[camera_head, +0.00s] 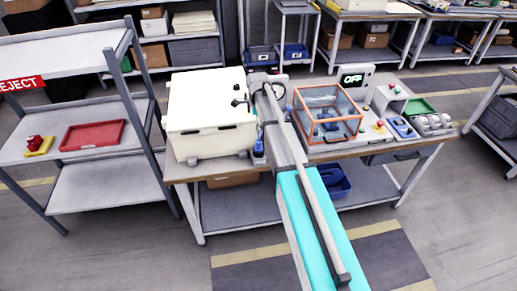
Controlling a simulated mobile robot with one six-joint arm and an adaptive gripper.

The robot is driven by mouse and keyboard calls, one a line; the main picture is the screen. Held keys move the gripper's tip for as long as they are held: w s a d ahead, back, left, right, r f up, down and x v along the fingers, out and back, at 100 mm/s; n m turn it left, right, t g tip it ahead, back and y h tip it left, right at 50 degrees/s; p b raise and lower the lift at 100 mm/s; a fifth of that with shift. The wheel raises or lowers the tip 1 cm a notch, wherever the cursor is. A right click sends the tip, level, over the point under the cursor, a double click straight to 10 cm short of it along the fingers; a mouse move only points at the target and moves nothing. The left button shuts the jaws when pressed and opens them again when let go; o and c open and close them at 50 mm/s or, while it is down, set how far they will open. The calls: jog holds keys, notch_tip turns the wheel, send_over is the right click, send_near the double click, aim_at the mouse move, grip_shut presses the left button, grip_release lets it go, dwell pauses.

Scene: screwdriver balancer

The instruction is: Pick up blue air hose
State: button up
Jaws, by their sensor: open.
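My arm reaches from the bottom of the view over the workbench (350,149), with its far end beside the white box (212,112). My gripper cannot be made out; the arm's own links seem to hide it. A small blue item (259,147) stands on the bench between the white box and my arm. It is partly covered by the arm, and I cannot tell whether it is the blue air hose. No other clear hose shape shows.
A green tray (419,106) is at the bench's right. A reject rack (85,125) with a red tray (92,135) stands left. A blue bin (334,181) is below.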

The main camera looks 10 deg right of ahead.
aim_at(258, 141)
jog(key=shift+f+b, duration=3.75)
jog(key=shift+f, duration=0.3)
jog(key=shift+w+d+f+b, duration=0.1)
jog(key=shift+d+f+b, duration=0.05)
jog(key=shift+f+b, duration=2.45)
jog(key=shift+c, duration=0.2)
grip_shut()
jog(key=shift+r, duration=0.25)
